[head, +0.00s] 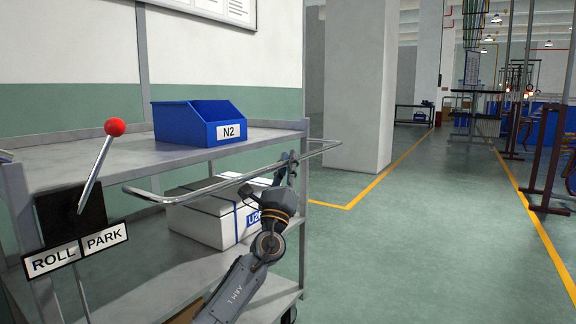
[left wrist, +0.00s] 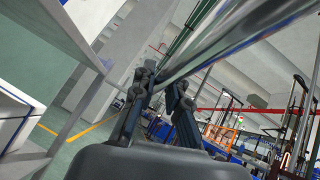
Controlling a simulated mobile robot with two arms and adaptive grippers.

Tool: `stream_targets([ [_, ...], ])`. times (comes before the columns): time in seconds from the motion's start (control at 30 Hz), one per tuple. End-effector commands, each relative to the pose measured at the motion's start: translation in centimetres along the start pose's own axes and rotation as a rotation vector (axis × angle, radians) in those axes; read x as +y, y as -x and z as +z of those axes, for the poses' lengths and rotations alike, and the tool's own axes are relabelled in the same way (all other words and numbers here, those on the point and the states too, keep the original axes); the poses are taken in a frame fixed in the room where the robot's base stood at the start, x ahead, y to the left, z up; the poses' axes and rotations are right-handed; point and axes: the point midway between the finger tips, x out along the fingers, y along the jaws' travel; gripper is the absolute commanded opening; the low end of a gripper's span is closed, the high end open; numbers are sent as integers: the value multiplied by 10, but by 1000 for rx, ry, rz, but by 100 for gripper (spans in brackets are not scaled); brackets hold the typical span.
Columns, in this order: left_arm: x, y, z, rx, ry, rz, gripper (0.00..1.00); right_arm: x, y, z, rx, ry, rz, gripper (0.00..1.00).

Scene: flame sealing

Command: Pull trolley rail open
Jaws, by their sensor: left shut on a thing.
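The trolley rail (head: 205,187) is a shiny metal bar. In the head view it stands out along the near side of the grey trolley (head: 85,172). My left gripper (head: 288,165) is at the bar toward its right end, with the arm coming up from below. In the left wrist view the rail (left wrist: 208,47) runs diagonally between the fingers of my left gripper (left wrist: 163,88), which is shut on it. My right gripper is not in view.
A blue bin (head: 185,122) marked N2 stands on the trolley's top shelf. A white box (head: 205,222) with blue straps sits on the lower shelf. A red-knobbed lever (head: 97,170) rises above ROLL and PARK labels. The floor (head: 400,245) to the right is clear.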

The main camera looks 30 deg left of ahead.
Motion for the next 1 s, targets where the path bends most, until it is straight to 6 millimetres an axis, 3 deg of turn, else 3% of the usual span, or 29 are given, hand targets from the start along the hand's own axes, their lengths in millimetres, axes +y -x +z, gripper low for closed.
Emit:
stream_targets([
  [0.6,1,3,-3,0,1,1,0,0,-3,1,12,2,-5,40],
  [0.63,1,3,-3,0,1,1,16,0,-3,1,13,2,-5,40],
  [0.73,1,3,-3,0,1,1,36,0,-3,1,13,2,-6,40],
  [1.0,0,2,-2,-1,0,-1,37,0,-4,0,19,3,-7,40],
])
